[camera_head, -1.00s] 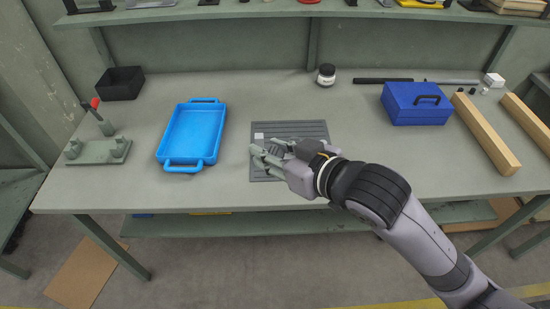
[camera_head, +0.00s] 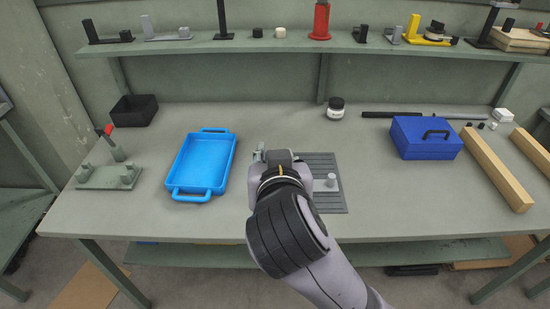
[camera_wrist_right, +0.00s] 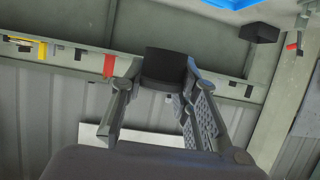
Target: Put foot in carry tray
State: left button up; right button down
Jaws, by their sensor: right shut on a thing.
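The carry tray is an empty blue tray (camera_head: 203,162) with a handle at each end, left of centre on the bench. In the right wrist view its blue edge (camera_wrist_right: 228,4) shows at the top. My right gripper (camera_head: 272,156) is at the left edge of the grey ribbed mat, to the right of the tray and apart from it. In the right wrist view the gripper (camera_wrist_right: 160,85) is shut on a dark block, the foot (camera_wrist_right: 166,68), between its fingertips. The foot is hidden in the head view. My left gripper is not in view.
A small light cylinder (camera_head: 331,180) stands on the grey mat (camera_head: 322,200). A green fixture (camera_head: 108,177) and a black bin (camera_head: 135,110) are left of the tray. A jar (camera_head: 335,108), blue toolbox (camera_head: 425,138) and wooden beam (camera_head: 496,168) are to the right. A loaded shelf (camera_head: 290,46) runs behind.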

jog(key=n+y, duration=0.1)
jog(key=d+f+n+y, duration=0.1)
jog(key=f+n+y, duration=0.1)
jog(key=y, duration=0.1)
jog(key=shift+s+d+f+n+g, duration=0.15)
jog(key=shift+s+d+n+g, duration=0.15)
jog(key=shift+s+g, duration=0.1)
jog(key=s+d+f+n+g+y, duration=0.2)
jog(key=f+n+g+y, duration=0.5)
jog(key=n+g, duration=0.4)
jog(key=shift+d+f+n+g+y, duration=0.2)
jog(key=shift+d+n+g+y, duration=0.1)
jog(key=shift+d+n+y, duration=0.6)
jog(key=shift+s+a, duration=0.1)
